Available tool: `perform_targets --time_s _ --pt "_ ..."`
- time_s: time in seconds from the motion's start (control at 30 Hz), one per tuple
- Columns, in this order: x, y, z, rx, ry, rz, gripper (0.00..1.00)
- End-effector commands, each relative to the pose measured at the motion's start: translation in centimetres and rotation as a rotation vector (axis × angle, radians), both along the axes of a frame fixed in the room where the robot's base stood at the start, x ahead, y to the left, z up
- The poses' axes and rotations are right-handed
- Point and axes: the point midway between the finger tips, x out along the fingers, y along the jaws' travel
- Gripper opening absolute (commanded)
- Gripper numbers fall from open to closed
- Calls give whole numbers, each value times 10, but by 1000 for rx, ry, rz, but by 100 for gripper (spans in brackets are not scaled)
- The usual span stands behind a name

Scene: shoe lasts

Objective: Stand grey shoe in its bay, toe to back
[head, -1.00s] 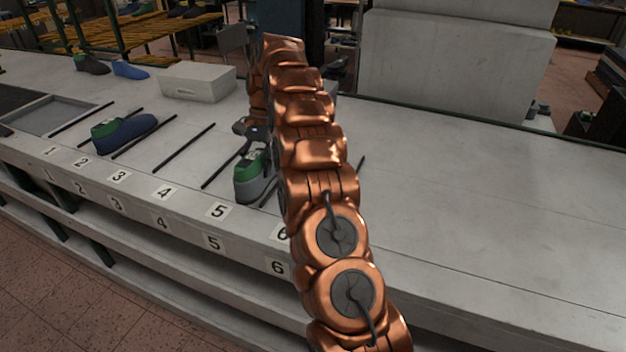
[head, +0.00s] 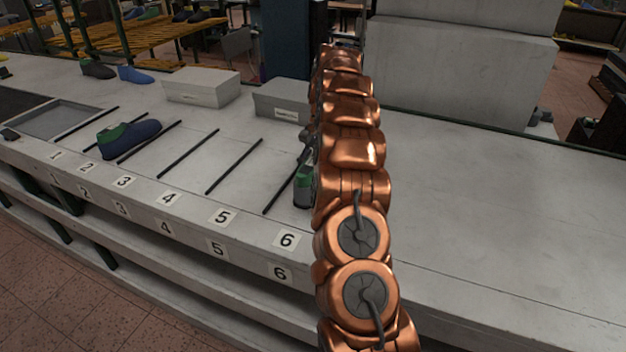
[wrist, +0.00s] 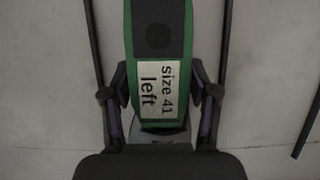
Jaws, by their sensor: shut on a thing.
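The grey shoe (head: 303,197), on a green last, shows partly in the head view beside the number 6 label (head: 287,240); my arm covers the rest. In the wrist view the green last (wrist: 162,85) bears a "size 41 left" label, with a bit of grey (wrist: 160,138) below. My gripper (wrist: 160,92) is shut on the shoe, one finger on each side. Dark rods run along both sides of it, left (wrist: 92,50) and right (wrist: 226,50). The toe is out of sight, and I cannot tell whether the sole touches the counter.
A blue shoe (head: 140,137) on a green last lies slantwise across a divider rod near labels 2 and 3. Two grey-white boxes, left (head: 202,92) and right (head: 280,103), stand behind the bays. A shallow tray (head: 55,118) is at left. The counter right of my arm is clear.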

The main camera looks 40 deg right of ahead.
Motion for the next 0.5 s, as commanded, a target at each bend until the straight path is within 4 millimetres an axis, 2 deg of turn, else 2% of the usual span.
perform_targets --time_s 0.5 --pt "1 0 -33 -2 -3 -1 0"
